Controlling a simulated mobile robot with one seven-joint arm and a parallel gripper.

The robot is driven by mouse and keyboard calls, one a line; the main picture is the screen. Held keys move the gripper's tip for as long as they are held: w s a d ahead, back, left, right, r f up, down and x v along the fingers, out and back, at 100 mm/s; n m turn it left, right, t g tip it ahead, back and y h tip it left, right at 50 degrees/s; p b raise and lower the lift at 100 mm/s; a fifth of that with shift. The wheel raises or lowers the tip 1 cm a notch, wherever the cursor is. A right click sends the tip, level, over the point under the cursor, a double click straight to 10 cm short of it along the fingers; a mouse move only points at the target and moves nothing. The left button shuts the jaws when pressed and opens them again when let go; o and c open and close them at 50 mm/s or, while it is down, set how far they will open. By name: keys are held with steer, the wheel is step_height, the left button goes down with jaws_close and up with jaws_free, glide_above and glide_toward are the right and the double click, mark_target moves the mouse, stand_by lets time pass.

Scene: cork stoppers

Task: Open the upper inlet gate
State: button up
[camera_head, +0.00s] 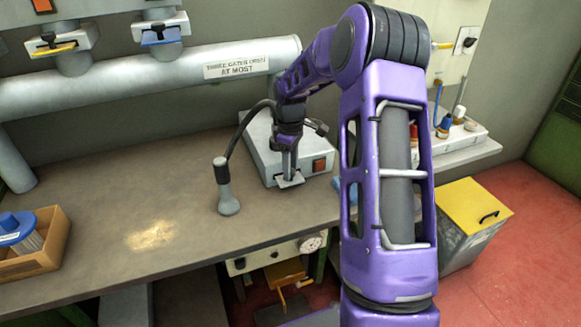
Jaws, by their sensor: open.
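A grey duct pipe (120,82) runs along the wall. It carries two gate fittings on branch pipes: one with a yellow slide (54,50) at the far left and one with a blue slide (160,37) beside it. I cannot tell which gate, if either, is the upper inlet gate, or whether they are open.
A sign (236,67) on the pipe reads "THREE GATES OPEN AT MOST". A grey nozzle on a black hose (227,190) stands on the bench (190,240). A yellow-lidded bin (473,205) stands at right.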

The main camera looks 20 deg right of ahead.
jaws_close()
stand_by(1.4)
